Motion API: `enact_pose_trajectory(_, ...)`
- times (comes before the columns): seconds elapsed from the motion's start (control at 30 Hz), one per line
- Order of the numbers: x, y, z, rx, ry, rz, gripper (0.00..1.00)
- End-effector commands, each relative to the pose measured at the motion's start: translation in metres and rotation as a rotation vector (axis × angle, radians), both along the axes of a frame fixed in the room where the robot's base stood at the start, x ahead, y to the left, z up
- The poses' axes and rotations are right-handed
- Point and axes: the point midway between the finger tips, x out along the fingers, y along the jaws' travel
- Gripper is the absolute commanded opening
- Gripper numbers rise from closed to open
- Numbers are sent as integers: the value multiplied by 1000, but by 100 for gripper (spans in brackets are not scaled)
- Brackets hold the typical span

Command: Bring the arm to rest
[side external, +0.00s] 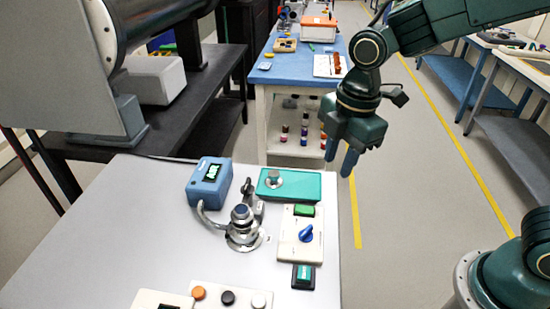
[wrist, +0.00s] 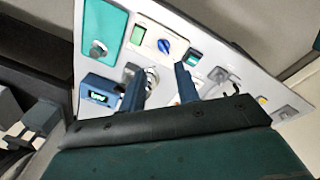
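My gripper (side external: 340,160) hangs in the air beyond the right back edge of the light grey work table (side external: 120,220) in the side external view. It points down, with its two blue fingers apart and nothing visible between them. In the wrist view my gripper (wrist: 158,84) also shows as two separated fingers, with the table and its devices in the background. My green arm reaches in from the upper right and touches nothing that I can see.
The table bears a blue display box (side external: 209,182), a metal fixture (side external: 242,228), a teal box (side external: 290,185), a cream panel with a blue knob (side external: 306,234) and a button box (side external: 228,297). A blue-topped bench (side external: 285,75) stands behind. Open floor (side external: 400,200) lies right.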

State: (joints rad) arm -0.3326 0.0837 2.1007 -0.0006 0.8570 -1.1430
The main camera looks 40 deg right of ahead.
Motion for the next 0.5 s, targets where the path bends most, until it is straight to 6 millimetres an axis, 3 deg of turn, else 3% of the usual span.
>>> enact_pose_trajectory(0.2,-25,-32,33,54,-70,-291,32)
enact_pose_trajectory(0.5,-67,-68,62,146,-153,-680,32)
